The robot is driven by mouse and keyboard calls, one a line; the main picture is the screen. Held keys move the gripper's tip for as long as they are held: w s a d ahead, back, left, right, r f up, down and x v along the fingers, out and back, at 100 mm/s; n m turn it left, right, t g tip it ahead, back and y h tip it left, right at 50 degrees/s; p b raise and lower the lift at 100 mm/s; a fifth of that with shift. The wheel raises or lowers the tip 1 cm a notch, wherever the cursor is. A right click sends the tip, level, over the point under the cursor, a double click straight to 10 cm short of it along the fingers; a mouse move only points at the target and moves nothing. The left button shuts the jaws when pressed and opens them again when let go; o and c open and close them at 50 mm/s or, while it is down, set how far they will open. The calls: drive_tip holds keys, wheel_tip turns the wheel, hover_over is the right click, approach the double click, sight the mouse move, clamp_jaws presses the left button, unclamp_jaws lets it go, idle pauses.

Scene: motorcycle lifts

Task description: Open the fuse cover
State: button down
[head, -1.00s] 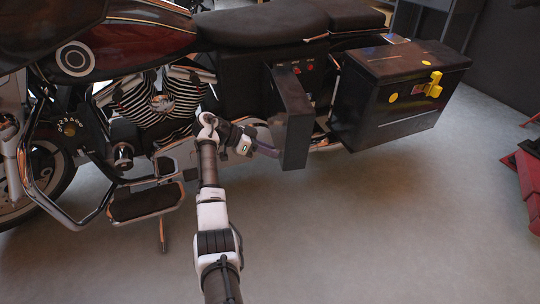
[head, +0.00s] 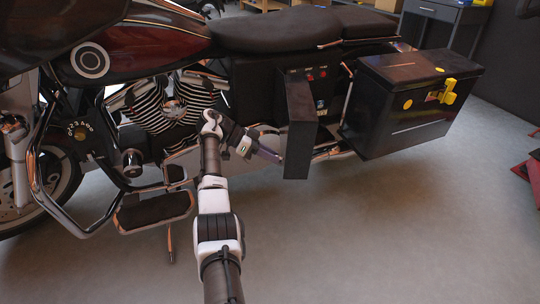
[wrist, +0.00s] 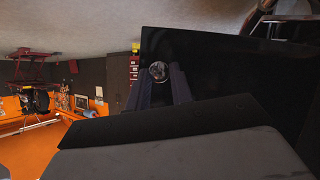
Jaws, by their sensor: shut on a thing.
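The fuse cover (head: 301,135) is a dark flat panel on the motorcycle's side. It stands swung out from the fuse box (head: 309,78), whose red and pale fuses show behind it. My gripper (head: 280,158) reaches the cover's lower left side from the left. In the wrist view, the cover (wrist: 225,70) fills the upper right. A round shiny knob (wrist: 158,71) on it sits between the dark fingers of my gripper (wrist: 162,80), which is shut on it. The exact contact is dark and partly hidden.
A black side case (head: 405,115) with a yellow latch (head: 449,92) is right of the cover. The engine (head: 170,105) and footboard (head: 152,208) are at left. A red lift part (head: 528,178) is at the right edge. The grey floor (head: 400,235) in front is clear.

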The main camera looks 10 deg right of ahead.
drive_tip(key=c, duration=1.2)
unclamp_jaws()
drive_tip(key=shift+c, duration=0.2)
drive_tip(key=v, duration=0.7)
drive_tip(key=shift+a+p, duration=0.15)
drive_tip(key=shift+p, duration=0.15)
drive_tip(key=shift+r, duration=0.1)
